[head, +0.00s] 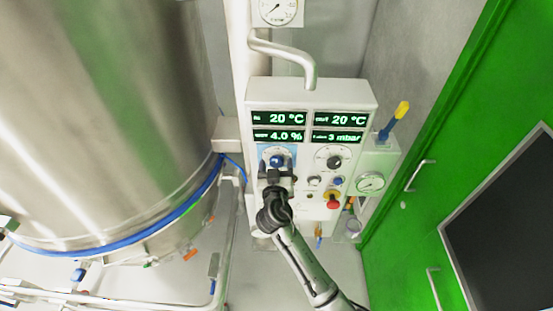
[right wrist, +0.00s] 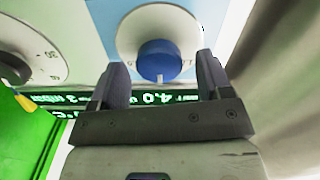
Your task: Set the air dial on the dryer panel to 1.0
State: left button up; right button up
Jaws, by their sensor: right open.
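The dryer panel (head: 252,120) is a pale box with green displays reading 20 °C, 20 °C, 4.0 % and 3 mbar. A blue knob (head: 277,159) on a light-blue plate sits at its left, below the displays; I take it for the air dial. In the right wrist view, the blue knob (right wrist: 160,60) has a white pointer mark on a white scale disc, with its numbers too small or hidden to read. My right gripper (head: 277,174) is open just before the knob. Its fingers stand apart on either side of the knob, with no visible contact. My left gripper is not in view.
A black knob (head: 334,162) sits right of the blue one. Small buttons and a red emergency stop (head: 333,201) are below it. A gauge (head: 370,183) hangs at the right. A large steel vessel (head: 100,110) fills the left, a green door (head: 430,170) the right.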

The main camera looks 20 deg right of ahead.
jog(key=shift+x, duration=0.8)
jog(key=c, duration=0.9)
